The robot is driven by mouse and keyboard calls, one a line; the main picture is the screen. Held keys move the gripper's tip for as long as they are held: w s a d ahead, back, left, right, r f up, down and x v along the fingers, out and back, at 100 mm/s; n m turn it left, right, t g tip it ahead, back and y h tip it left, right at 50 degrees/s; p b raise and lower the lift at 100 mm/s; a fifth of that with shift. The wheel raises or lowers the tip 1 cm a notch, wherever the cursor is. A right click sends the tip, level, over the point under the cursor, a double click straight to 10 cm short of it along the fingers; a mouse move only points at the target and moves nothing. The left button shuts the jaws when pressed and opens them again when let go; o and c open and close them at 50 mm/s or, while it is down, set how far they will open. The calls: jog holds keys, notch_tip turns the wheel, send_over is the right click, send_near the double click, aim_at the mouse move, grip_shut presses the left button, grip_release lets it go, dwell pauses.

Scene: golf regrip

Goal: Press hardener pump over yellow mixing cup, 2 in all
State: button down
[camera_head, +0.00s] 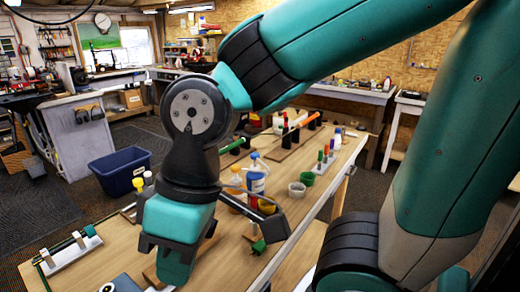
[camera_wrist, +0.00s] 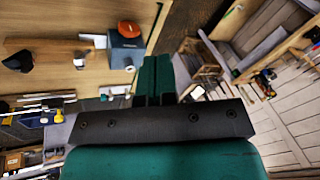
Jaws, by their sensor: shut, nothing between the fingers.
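My gripper (camera_head: 175,268) hangs over the near part of the wooden bench in the head view, pointing down. In the wrist view its teal fingers (camera_wrist: 154,78) are together, with nothing between them. Small yellow-topped containers (camera_head: 138,185) show just left of my wrist, partly hidden by it. I cannot tell whether one is the hardener pump or the yellow mixing cup. Neither the hardener pump nor the yellow mixing cup can be clearly made out in the wrist view.
A grey-green cup (camera_head: 297,190) and a green cup (camera_head: 306,178) stand toward the bench's right edge. A blue-grey box (camera_wrist: 126,50) with a red-orange top (camera_wrist: 129,29) is near the fingers in the wrist view. A blue bin (camera_head: 120,170) stands on the floor left of the bench.

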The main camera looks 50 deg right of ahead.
jog(key=shift+w, duration=0.1)
jog(key=w+d+r+m+t+h+p, duration=0.1)
jog(key=w+d+r+m+t+p, duration=0.3)
jog(key=w+d, duration=0.6)
jog(key=w+d+f+m+t+p, duration=0.1)
jog(key=w+d+m+t+p, duration=0.1)
jog(key=w+d+m, duration=0.8)
jog(key=w+d+f+m+t+h+p, duration=0.1)
jog(key=w+d+m+h+p, duration=0.1)
jog(key=d, duration=1.1)
jog(key=w+d+f+m+t+h+p, duration=0.1)
jog(key=w+d+m+h, duration=0.3)
jog(key=d, duration=0.9)
jog(key=shift+w+d+f+t+p, duration=0.35)
jog(key=shift+w+f+p, duration=0.15)
jog(key=shift+p, duration=0.3)
jog(key=shift+f, duration=0.1)
